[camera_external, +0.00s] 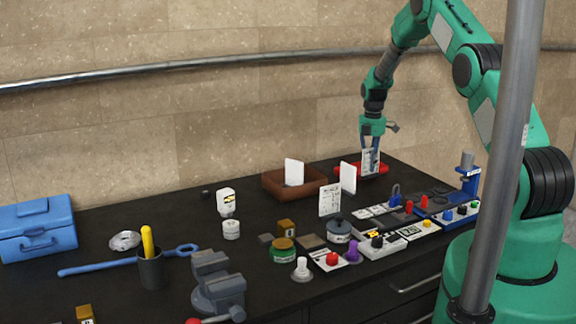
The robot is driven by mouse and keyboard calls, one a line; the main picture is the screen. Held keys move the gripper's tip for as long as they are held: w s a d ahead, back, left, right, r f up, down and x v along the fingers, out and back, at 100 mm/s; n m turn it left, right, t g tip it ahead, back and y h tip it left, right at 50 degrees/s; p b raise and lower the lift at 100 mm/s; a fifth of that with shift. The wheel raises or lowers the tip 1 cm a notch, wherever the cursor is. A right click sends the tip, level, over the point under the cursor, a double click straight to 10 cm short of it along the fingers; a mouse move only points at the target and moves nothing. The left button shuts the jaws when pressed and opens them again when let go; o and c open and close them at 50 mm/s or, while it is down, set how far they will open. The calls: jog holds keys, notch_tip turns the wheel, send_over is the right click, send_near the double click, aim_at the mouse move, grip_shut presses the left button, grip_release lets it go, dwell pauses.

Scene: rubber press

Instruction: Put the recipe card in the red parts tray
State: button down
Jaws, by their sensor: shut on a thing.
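The recipe card is likely the white printed card (371,162) at the far right of the bench. My gripper (371,148) points down and is shut on this card, which hangs upright below the fingers. The red parts tray (346,170) lies low on the bench behind the card, and the card covers its middle. The card's lower edge overlaps the tray in the picture; I cannot tell whether it touches the tray.
A brown tray (271,182) with a white card stands left of the red tray. Another white card (347,178) and a printed card (330,200) stand nearby. Switch panels (410,234) fill the right front. A grey pole (507,150) crosses the view. The bench's back left is mostly clear.

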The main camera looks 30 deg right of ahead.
jog(key=w+d, duration=0.1)
jog(key=w, duration=0.3)
jog(key=w+d+f+p, duration=0.1)
jog(key=w, duration=0.4)
jog(key=w+d, duration=0.2)
jog(key=w, duration=0.2)
jog(key=shift+w+d+f, duration=0.1)
jog(key=shift+w+f, duration=0.1)
jog(key=shift+w, duration=0.2)
jog(key=shift+f, duration=0.1)
jog(key=shift+f+p, duration=0.6)
jog(key=shift+f, duration=1)
jog(key=shift+f, duration=0.1)
jog(key=c, duration=2.2)
grip_release()
jog(key=shift+f, duration=0.15)
jog(key=o, duration=0.4)
